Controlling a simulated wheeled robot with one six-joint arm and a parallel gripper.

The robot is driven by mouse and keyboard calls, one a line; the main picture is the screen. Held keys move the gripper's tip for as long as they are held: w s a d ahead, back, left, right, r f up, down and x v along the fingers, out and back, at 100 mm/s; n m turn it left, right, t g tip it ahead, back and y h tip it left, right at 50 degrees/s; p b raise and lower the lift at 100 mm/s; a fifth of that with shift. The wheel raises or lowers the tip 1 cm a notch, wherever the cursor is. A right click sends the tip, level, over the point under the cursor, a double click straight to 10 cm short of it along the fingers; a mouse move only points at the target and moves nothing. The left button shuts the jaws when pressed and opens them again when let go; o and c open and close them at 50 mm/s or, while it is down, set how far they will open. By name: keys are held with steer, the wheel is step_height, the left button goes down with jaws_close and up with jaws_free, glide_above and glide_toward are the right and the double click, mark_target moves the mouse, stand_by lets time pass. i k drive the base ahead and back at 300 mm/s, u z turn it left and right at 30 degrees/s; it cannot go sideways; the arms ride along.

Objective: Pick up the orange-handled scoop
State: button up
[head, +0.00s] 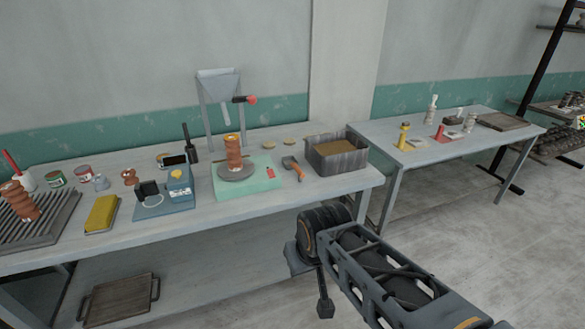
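The orange-handled scoop (292,166) lies on the long grey workbench (240,212), between a pale green block and a dark grey bin. Its orange handle shows, but its far end is small and hard to make out. My arm reaches in from the lower right. My gripper (314,285) hangs in front of the bench's front edge, below and to the right of the scoop and apart from it. Its fingers are too dark and turned away to show whether they are open, and I see nothing held in it.
The grey bin (340,168) holds brown material right of the scoop. The green block (262,180) bears a disc and a stacked brown clay piece (234,155). A funnel stand (218,85) rises behind. A second table (440,150) stands at the right.

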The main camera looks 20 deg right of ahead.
mark_target(290, 162)
steer(key=u, duration=0.65)
steer(key=i, duration=1.35)
steer(key=z, duration=0.5)
